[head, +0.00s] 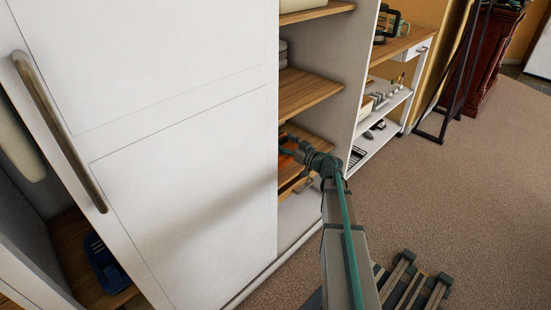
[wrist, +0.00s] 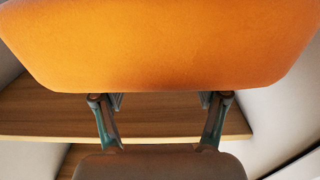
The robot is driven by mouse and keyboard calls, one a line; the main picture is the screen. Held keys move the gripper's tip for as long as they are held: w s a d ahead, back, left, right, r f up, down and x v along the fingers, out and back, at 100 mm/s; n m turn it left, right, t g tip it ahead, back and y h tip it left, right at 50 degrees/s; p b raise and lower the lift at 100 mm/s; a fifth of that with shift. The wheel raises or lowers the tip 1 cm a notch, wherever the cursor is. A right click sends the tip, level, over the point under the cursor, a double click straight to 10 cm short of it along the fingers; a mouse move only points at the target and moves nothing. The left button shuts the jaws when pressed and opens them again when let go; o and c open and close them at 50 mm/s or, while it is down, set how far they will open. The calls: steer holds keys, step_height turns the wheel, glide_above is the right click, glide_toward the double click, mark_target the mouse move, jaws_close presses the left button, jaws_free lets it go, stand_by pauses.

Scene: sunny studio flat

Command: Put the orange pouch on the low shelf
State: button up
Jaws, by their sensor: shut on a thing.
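The orange pouch (wrist: 165,45) fills the top of the wrist view, with its lower edge at my fingertips. My gripper (wrist: 160,100) is shut on it, one finger on each side. In the head view my gripper (head: 289,144) reaches into the lower part of the open shelf unit, and only a small bit of orange shows there, partly hidden by the gripper and the cabinet door. A wooden shelf board (wrist: 50,112) lies behind the pouch in the wrist view. I cannot tell whether the pouch touches it. A low wooden shelf (head: 288,178) shows beside my arm in the head view.
A white cabinet door (head: 180,150) stands close on the left of my gripper. The unit's white side panel (head: 352,75) bounds the right. A higher shelf (head: 305,92) is above. A white cart (head: 385,105) with items stands further right. Carpet is open at right.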

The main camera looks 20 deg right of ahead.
steer(key=w+d+f, duration=0.1)
steer(key=w+d, duration=0.1)
steer(key=w+d+f+b, duration=0.1)
steer(key=w+d, duration=0.1)
steer(key=w+d+f+b, duration=0.1)
steer(key=w+f, duration=0.1)
steer(key=w, duration=0.1)
steer(key=shift+d+f, duration=0.1)
steer(key=shift+d, duration=0.3)
steer(key=w+d+f+b, duration=0.1)
steer(key=f, duration=0.2)
steer(key=w+d+f+b, duration=0.1)
steer(key=f, duration=0.2)
steer(key=w+d+f+b, duration=0.1)
steer(key=f, duration=0.1)
steer(key=shift+w+f, duration=0.4)
steer(key=o, duration=1.5)
steer(key=shift+f, duration=0.1)
